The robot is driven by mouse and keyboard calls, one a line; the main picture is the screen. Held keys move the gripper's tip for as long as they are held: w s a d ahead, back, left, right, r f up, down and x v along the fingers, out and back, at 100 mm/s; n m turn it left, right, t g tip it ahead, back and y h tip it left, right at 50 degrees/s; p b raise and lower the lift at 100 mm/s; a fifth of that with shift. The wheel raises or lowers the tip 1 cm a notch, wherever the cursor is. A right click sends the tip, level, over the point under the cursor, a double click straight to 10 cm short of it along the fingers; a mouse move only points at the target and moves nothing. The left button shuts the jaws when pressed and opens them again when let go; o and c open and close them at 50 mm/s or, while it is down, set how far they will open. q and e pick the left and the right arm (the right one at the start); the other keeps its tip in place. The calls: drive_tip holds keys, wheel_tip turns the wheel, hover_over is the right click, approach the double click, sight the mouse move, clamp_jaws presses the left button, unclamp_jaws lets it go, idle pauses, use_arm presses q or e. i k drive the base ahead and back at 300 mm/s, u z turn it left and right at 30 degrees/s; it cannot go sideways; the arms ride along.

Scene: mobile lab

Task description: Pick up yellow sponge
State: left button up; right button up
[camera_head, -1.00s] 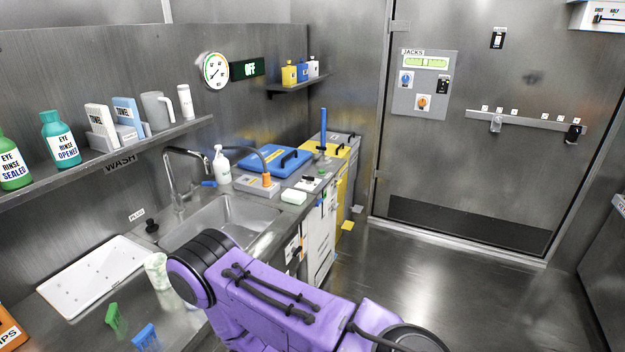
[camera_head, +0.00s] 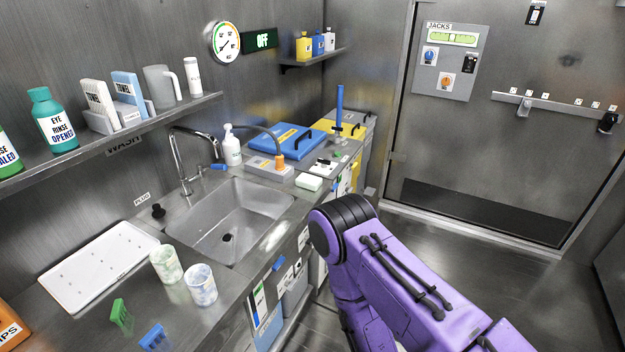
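I cannot clearly make out a yellow sponge. A small block with a whitish top and pale green sides (camera_head: 309,183) lies on the counter right of the sink; I cannot tell whether it is a sponge. A purple arm of mine with a black joint reaches in from the lower right, in front of the counter's edge. Its gripper is outside the picture. My other arm and its gripper do not show either.
The sink (camera_head: 205,238) is empty. Two marbled cups (camera_head: 166,264) (camera_head: 201,284) stand in front of it, beside a white drain board (camera_head: 97,276). A white pump bottle (camera_head: 231,147) and a blue case (camera_head: 288,141) stand behind. Floor toward the door (camera_head: 500,140) is clear.

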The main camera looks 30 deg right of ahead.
sight(306, 181)
drive_tip(key=z, duration=0.8)
drive_tip(key=k, duration=0.4)
drive_tip(key=z, duration=1.55)
drive_tip(key=i, duration=1.7)
drive_tip(key=u, duration=0.85)
drive_tip(key=i, duration=0.65)
drive_tip(key=u, duration=0.8)
